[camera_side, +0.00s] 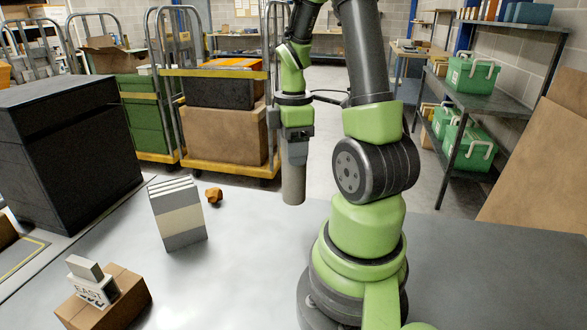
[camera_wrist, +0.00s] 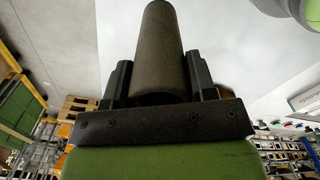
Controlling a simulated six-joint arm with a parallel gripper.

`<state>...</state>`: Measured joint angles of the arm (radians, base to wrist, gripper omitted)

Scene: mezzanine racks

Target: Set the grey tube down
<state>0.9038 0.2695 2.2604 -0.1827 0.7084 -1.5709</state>
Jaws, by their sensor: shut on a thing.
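The grey tube (camera_side: 293,186) hangs upright below my gripper (camera_side: 296,150) in the side view. Its lower end appears to be above the grey table, but the exact gap cannot be told. In the wrist view the tube (camera_wrist: 160,50) stands between the two dark fingers of my gripper (camera_wrist: 158,82), with one finger on each side of it. The gripper is shut on the tube. The tube's upper end is hidden by the gripper in the side view.
On the grey table (camera_side: 245,270) are a grey-and-cream block stack (camera_side: 179,222), a small orange-brown lump (camera_side: 214,195) and a cardboard box (camera_side: 128,298) bearing a block marked EAST (camera_side: 95,287). A large black box (camera_side: 70,150) stands at left. The table between the lump and my base is clear.

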